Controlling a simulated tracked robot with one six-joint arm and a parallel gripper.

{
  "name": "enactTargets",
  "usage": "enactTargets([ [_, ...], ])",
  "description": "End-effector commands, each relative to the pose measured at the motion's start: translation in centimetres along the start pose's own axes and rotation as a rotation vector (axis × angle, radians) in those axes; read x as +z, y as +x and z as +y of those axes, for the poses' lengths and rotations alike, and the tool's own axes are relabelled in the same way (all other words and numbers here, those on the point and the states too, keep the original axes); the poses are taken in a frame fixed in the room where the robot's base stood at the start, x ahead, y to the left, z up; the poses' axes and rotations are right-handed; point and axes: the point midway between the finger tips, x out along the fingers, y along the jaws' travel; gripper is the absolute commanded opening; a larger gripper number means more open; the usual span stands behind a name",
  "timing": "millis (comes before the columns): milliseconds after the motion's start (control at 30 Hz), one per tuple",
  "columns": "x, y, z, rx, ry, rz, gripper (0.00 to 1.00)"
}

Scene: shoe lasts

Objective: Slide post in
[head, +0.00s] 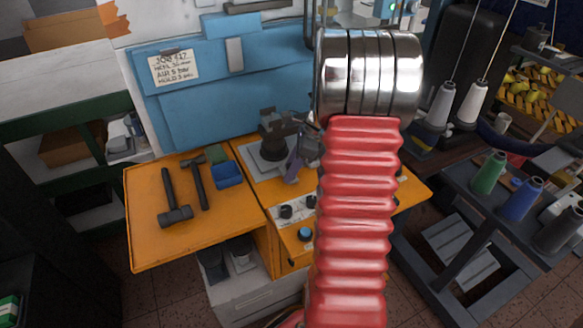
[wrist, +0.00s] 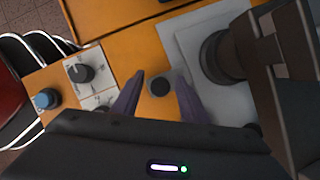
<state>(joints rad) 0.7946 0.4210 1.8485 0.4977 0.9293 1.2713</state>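A dark, thick post-like fixture (head: 275,138) stands on a light grey plate (head: 258,160) on the orange bench. In the wrist view the round base of this fixture (wrist: 218,58) is right of my fingers, on the same plate (wrist: 186,38). In the head view my gripper (head: 293,174) is in front of the fixture, partly behind my red arm. A dark round piece (wrist: 158,86) shows on the orange surface beyond the finger gap; I cannot tell whether it is a hole or a knob.
Two hammers (head: 197,183) and a blue bin (head: 228,174) are on the bench's left side. A control panel with knobs (wrist: 80,72) is left of my fingers. A dark brown block (wrist: 278,60) fills the right edge of the wrist view. A blue cabinet (head: 200,95) stands behind.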

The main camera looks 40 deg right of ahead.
Motion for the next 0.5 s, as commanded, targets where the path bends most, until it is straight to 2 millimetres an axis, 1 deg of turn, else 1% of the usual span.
enactTargets([
  [233, -0.01, 0.03, 0.00, 0.000, 0.000, 0.000, 0.39],
  [500, -0.02, 0.01, -0.01, 0.000, 0.000, 0.000, 0.20],
])
